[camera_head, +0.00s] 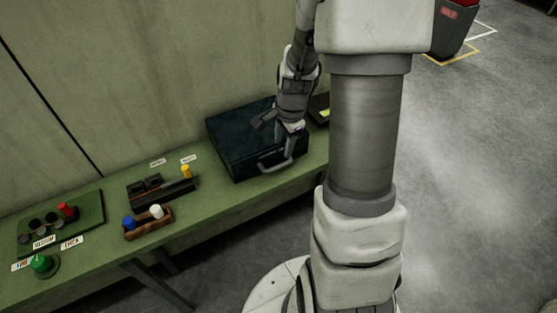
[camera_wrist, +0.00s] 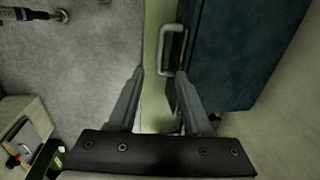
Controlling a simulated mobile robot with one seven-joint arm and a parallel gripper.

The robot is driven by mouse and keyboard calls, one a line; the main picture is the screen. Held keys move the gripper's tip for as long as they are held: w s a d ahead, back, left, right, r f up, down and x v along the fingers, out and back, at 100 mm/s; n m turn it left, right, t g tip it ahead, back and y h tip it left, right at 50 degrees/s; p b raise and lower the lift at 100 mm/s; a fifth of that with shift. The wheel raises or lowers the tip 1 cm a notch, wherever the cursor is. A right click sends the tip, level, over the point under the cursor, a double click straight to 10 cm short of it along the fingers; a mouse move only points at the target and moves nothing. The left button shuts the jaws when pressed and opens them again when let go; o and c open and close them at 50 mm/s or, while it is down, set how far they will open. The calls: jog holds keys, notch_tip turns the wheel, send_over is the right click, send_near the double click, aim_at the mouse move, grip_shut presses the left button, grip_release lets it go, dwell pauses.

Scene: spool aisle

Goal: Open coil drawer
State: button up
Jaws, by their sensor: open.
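The coil drawer is a dark blue-black box (camera_head: 240,139) on the green bench, and it looks closed. Its light grey handle (camera_head: 275,166) is on the front, facing the aisle. My gripper (camera_head: 275,136) hangs over the right part of the box, with its fingers spread. In the wrist view, my open gripper (camera_wrist: 160,71) has the handle (camera_wrist: 165,52) just ahead of its tips, nearer the right finger. Nothing is between the fingers. Contact between finger and handle cannot be told.
The green bench (camera_head: 215,205) runs along the wall. Left of the box stand a dark rack (camera_head: 160,190) with a yellow peg, a brown tray (camera_head: 148,225) with blue and white pegs, and a green board (camera_head: 85,215).

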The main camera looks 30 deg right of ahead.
aim_at(279, 165)
jog(key=f, duration=0.3)
jog(key=w+f, duration=0.1)
jog(key=f, duration=0.5)
jog(key=shift+w+a+f, duration=0.1)
jog(key=shift+w+f, duration=0.2)
jog(key=shift+w, duration=0.1)
grip_shut()
dwell(1.0)
